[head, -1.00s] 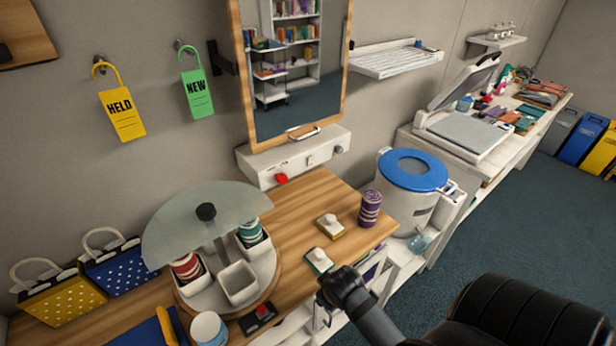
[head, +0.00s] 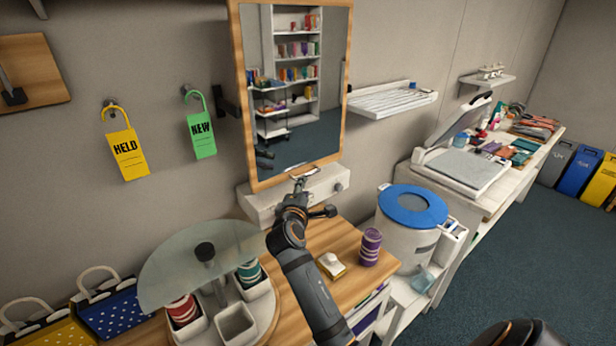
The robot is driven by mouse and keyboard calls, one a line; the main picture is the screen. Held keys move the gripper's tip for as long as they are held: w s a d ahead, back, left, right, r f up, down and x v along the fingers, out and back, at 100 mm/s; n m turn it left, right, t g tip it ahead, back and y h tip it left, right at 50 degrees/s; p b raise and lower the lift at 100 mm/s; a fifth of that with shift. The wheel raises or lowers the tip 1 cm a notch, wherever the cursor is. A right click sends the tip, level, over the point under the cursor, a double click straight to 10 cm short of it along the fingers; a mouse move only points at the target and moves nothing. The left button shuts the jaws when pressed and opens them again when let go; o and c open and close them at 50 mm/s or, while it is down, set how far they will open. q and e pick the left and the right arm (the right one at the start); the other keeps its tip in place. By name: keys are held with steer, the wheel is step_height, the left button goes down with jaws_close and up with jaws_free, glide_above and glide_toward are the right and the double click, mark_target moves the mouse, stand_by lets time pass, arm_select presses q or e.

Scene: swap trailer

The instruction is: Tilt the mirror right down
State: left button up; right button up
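The mirror (head: 300,75) hangs on the wall in a light wooden frame. It reflects a white bookshelf, a trolley and blue floor. A pale handle (head: 312,168) sits at the bottom edge of the frame.
A carousel with a frosted disc (head: 170,262), a purple stack (head: 370,247) and a blue-lidded bin (head: 413,207) stand nearby. Yellow (head: 127,155) and green (head: 201,135) tags hang left.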

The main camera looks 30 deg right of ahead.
mark_target(308, 175)
steer(key=p+x, duration=0.2)
steer(key=x, duration=0.6)
steer(key=shift+w+d, duration=0.15)
steer(key=shift+d, duration=0.05)
steer(key=shift+w+d+f, duration=0.15)
steer(key=shift+w+d, duration=0.15)
steer(key=shift+w, duration=0.05)
steer(key=shift+c, duration=0.2)
jaws_close()
